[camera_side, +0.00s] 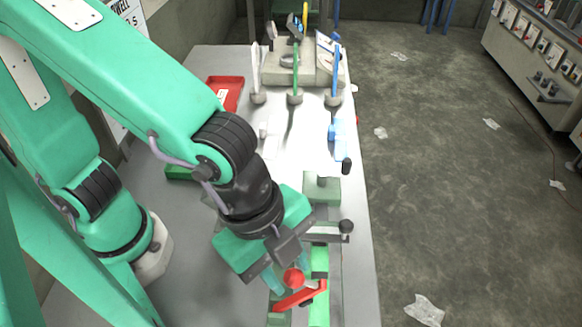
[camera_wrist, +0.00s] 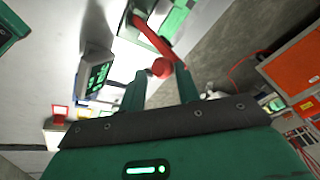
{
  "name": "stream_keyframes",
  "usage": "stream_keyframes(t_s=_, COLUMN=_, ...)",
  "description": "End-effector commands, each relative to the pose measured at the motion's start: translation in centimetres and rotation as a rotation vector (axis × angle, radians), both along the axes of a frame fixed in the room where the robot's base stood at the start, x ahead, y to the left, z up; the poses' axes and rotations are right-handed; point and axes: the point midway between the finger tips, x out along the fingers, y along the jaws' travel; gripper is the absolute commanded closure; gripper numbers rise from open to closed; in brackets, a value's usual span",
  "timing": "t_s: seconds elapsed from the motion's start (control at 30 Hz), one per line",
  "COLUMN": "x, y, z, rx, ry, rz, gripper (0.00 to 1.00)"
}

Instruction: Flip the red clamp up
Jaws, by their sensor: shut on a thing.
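The red clamp (camera_side: 300,297) sits on a green base near the front of the bench in the side view. Its red lever lies low over the base, and a round red knob (camera_side: 293,278) is beside it. My gripper (camera_side: 283,281) points down at the knob, with its teal fingers around it. In the wrist view the knob (camera_wrist: 162,68) sits between the tips of my two green fingers, and the red lever (camera_wrist: 152,36) runs away from it towards the top. My gripper is shut on the knob. My gripper hides part of the clamp.
A grey clamp handle with a black knob (camera_side: 346,226) lies just behind the red clamp. A blue clamp (camera_side: 338,130) stands farther back. Upright white, green (camera_side: 295,75) and blue levers stand beyond it. A red tray (camera_side: 226,90) is at the left. The bench's right edge is close.

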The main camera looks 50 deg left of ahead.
Motion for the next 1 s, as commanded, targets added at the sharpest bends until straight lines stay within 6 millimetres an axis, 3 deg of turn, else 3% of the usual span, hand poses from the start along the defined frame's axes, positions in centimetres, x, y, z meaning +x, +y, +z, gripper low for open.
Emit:
stream_keyframes(t_s=0.03, x=-1.4, y=1.4, z=-2.0, rx=0.070, ry=0.037, rz=-0.016, gripper=1.00)
stream_keyframes(t_s=0.23, x=-1.4, y=1.4, z=-2.0, rx=0.070, ry=0.037, rz=-0.016, gripper=1.00)
stream_keyframes(t_s=0.27, x=-1.4, y=1.4, z=-2.0, rx=0.070, ry=0.037, rz=-0.016, gripper=0.66)
stream_keyframes(t_s=0.33, x=-1.4, y=1.4, z=-2.0, rx=0.071, ry=0.037, rz=-0.017, gripper=0.54)
stream_keyframes(t_s=0.77, x=-1.1, y=1.2, z=-1.6, rx=0.058, ry=0.030, rz=-0.012, gripper=0.54)
stream_keyframes(t_s=1.0, x=-1.2, y=1.4, z=-0.3, rx=0.055, ry=0.029, rz=-0.013, gripper=0.54)
